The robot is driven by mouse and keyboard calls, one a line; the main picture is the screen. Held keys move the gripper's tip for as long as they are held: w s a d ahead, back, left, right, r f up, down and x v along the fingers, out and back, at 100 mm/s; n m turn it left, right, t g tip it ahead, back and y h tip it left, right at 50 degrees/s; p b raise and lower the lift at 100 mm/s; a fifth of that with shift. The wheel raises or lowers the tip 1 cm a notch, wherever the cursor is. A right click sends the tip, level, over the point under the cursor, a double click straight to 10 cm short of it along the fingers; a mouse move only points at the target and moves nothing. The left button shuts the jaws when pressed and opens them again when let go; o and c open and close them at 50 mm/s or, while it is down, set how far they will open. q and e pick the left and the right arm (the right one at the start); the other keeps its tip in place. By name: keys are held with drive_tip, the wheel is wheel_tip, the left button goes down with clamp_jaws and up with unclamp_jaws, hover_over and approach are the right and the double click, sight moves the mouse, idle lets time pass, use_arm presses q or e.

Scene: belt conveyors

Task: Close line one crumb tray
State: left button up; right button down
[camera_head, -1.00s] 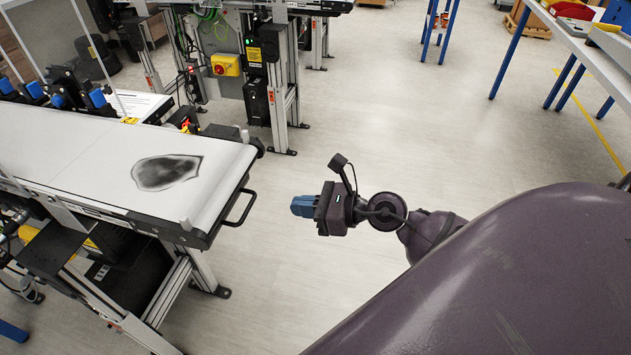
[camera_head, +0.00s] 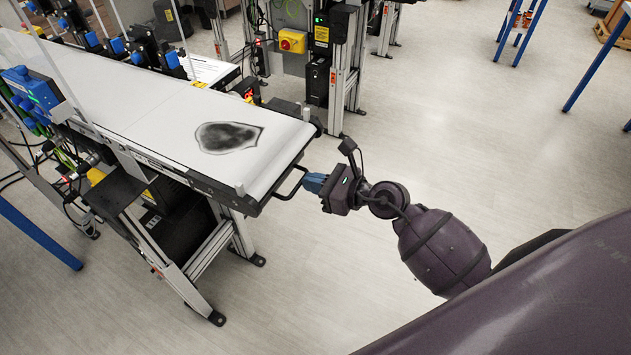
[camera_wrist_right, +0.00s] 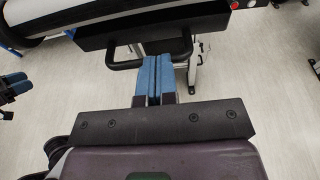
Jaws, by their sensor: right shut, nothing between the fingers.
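The crumb tray is under the near end of the white belt. Its dark front (camera_head: 240,204) carries a black loop handle (camera_head: 294,184). In the right wrist view the black tray front (camera_wrist_right: 120,32) and the handle (camera_wrist_right: 124,64) are at the top. My right gripper (camera_head: 312,182) is shut and empty, with its blue fingertips at the handle. In the right wrist view the fingers (camera_wrist_right: 153,62) overlap the handle bar; I cannot tell whether they touch it. A blue-tipped dark shape (camera_wrist_right: 14,86) at the left edge may be my left gripper, cut off and unclear.
The conveyor belt (camera_head: 150,110) with a dark smudge (camera_head: 228,137) lies above the tray. Aluminium legs (camera_head: 208,250) stand below it. A second machine with a yellow switch box (camera_head: 292,40) stands behind. The floor (camera_head: 440,130) to the right is clear.

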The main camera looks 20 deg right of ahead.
use_arm(q)
drive_tip(key=shift+s+r+p, duration=0.1)
drive_tip(key=shift+r+p, duration=0.5)
drive_tip(key=shift+r, duration=0.2)
use_arm(e)
drive_tip(key=w+a, duration=0.2)
drive_tip(key=w, duration=0.1)
drive_tip(key=shift+w+a+r, duration=0.15)
drive_tip(key=shift+w+a, duration=0.1)
drive_tip(key=shift+a, duration=0.15)
drive_tip(key=shift+d, duration=0.15)
